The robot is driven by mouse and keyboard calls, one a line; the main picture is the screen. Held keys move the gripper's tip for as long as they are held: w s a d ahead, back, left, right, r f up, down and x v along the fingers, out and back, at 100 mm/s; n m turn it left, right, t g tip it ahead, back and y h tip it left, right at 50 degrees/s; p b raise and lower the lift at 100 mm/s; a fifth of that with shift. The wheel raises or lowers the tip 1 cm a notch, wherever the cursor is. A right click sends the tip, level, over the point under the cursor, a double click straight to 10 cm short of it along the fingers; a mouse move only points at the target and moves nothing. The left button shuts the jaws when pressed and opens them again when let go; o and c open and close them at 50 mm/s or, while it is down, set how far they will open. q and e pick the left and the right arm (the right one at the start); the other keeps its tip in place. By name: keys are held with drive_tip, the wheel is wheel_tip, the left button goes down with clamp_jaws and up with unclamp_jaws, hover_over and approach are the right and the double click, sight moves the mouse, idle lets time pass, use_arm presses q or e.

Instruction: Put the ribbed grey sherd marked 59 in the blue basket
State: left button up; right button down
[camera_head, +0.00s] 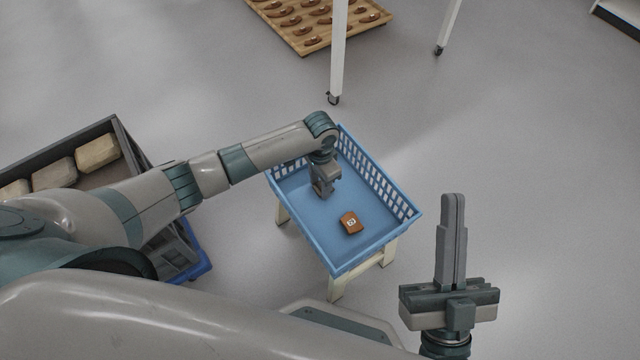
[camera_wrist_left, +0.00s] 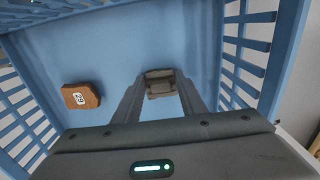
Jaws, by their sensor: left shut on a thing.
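The blue basket (camera_head: 375,239) stands on a pale stand in the head view. My left gripper (camera_head: 323,190) reaches down inside it, toward its far left part. In the left wrist view this gripper is shut on a grey sherd (camera_wrist_left: 160,82), which shows ridges between the fingertips over the blue floor. I see no number on this sherd, and I cannot tell whether it touches the floor. My right gripper (camera_head: 453,200) is shut and empty, pointing up, to the right of the basket.
A brown sherd (camera_head: 351,222) with a white number label lies on the basket floor, apart from my left gripper. It also shows in the left wrist view (camera_wrist_left: 80,96). A dark crate (camera_head: 117,134) with pale blocks is at left. A wooden tray (camera_head: 310,47) lies beyond.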

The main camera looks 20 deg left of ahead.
sight(320, 186)
use_arm(q)
drive_tip(key=shift+f, duration=0.1)
drive_tip(key=o, duration=1.1)
drive_tip(key=shift+c, duration=0.2)
drive_tip(key=shift+r, duration=0.55)
wheel_tip(320, 186, up, 3)
drive_tip(key=shift+r+p, duration=0.1)
drive_tip(key=shift+p, duration=0.6)
wheel_tip(320, 186, up, 8)
drive_tip(key=p, duration=0.2)
use_arm(e)
drive_tip(key=w+f+g+h, duration=0.2)
drive_tip(key=f+g, duration=0.5)
drive_tip(key=f, duration=0.4)
drive_tip(key=shift+x, duration=0.85)
drive_tip(key=shift+d+f, duration=0.1)
drive_tip(key=shift+f, duration=0.05)
